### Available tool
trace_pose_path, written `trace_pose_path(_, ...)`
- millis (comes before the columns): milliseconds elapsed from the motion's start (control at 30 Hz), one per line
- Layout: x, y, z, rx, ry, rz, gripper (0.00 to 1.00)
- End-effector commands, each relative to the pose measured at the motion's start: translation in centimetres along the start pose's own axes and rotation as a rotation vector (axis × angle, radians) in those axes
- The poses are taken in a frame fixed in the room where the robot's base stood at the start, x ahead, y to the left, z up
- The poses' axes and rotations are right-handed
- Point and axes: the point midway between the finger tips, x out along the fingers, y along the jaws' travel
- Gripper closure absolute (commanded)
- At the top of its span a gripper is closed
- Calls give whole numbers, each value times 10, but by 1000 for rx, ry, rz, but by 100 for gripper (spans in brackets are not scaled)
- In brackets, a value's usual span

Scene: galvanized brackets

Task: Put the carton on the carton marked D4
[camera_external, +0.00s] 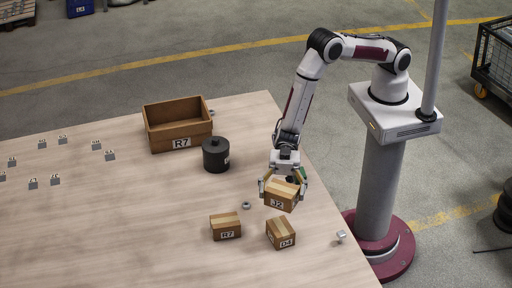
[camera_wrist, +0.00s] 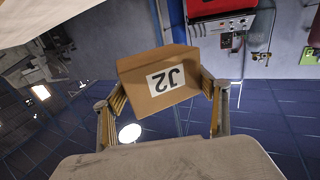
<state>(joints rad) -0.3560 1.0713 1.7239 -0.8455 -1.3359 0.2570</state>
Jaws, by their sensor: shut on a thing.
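A brown carton marked J2 (camera_external: 281,195) is held between the fingers of my gripper (camera_external: 284,184), which is shut on it. It hangs above the table, tilted a little. In the wrist view the carton J2 (camera_wrist: 160,80) sits between both fingers of my gripper (camera_wrist: 165,100), its label upside down. The carton marked D4 (camera_external: 281,233) stands on the table below and apart from the held carton, with a pale tape strip on its top. Its top looks clear. It cannot be made out in the wrist view.
A carton marked R7 (camera_external: 226,227) stands left of D4. A small metal ring (camera_external: 246,205) lies behind it. A black lidded pot (camera_external: 216,155) and an open brown bin marked R7 (camera_external: 178,127) stand farther back. Several small tagged brackets (camera_external: 97,145) are at left. A small pale part (camera_external: 341,236) lies near the right edge.

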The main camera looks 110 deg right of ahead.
Motion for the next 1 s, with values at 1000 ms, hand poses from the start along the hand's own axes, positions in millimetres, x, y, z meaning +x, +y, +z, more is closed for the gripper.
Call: trace_pose_path(1000,0,0,61,-2,1,0,54)
